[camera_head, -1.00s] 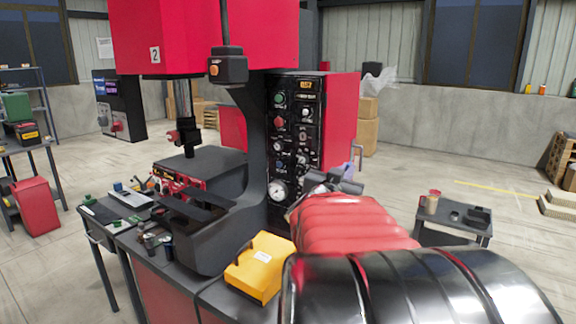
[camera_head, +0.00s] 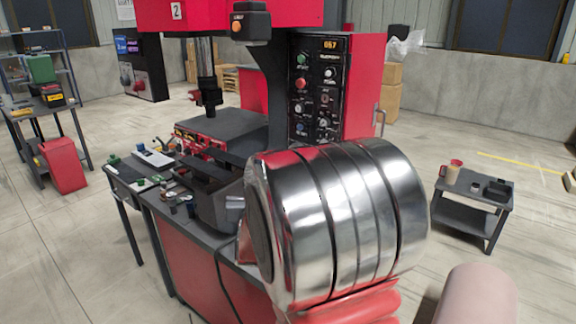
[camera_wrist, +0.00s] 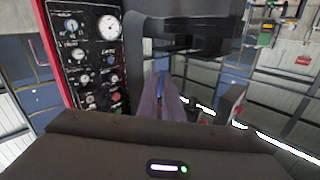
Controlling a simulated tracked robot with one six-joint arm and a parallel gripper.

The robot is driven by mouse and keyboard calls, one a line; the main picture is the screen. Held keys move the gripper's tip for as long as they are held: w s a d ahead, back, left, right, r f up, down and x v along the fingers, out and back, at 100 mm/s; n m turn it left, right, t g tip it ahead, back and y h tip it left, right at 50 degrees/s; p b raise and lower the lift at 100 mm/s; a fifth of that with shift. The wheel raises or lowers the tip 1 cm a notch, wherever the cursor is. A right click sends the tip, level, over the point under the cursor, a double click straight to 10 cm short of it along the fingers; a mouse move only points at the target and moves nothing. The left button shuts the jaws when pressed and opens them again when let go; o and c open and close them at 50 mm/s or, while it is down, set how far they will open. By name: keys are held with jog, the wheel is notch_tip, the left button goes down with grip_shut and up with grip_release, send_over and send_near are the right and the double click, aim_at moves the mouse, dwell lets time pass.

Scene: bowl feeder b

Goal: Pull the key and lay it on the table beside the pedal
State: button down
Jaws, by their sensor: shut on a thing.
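My gripper (camera_wrist: 168,100) shows in the wrist view as narrow purple-grey fingers, close together around something small. A bit of blue (camera_wrist: 161,79) shows at the tips; I take it for the key, but its shape is too small to make out. In the head view my gripper and what it holds are hidden behind my arm. The small dark side table (camera_head: 446,194) stands at the right. A black object on it (camera_head: 498,188) may be the pedal; I cannot tell for sure.
The red press has a black control panel (camera_head: 317,95), also in the wrist view (camera_wrist: 92,55). A tan cup (camera_head: 451,174) stands on the side table's back left. The press bench (camera_head: 183,225) holds several small parts. Open floor lies between bench and side table.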

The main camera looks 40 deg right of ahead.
jog(key=w+a+f+n+t+y, duration=0.1)
jog(key=a+f+n+y, duration=0.1)
jog(key=a, duration=0.8)
jog(key=w+a+f+n+t+y, duration=0.1)
jog(key=w+a+f+n+y, duration=0.1)
jog(key=a+f+y, duration=0.3)
jog(key=w+a+f+n+t+y, duration=0.1)
jog(key=a+f+n+y, duration=0.2)
jog(key=a+f, duration=0.4)
jog(key=a, duration=0.7)
jog(key=shift+w+a+f+y, duration=0.2)
jog(key=shift+w+a+y, duration=0.1)
jog(key=shift+w, duration=0.1)
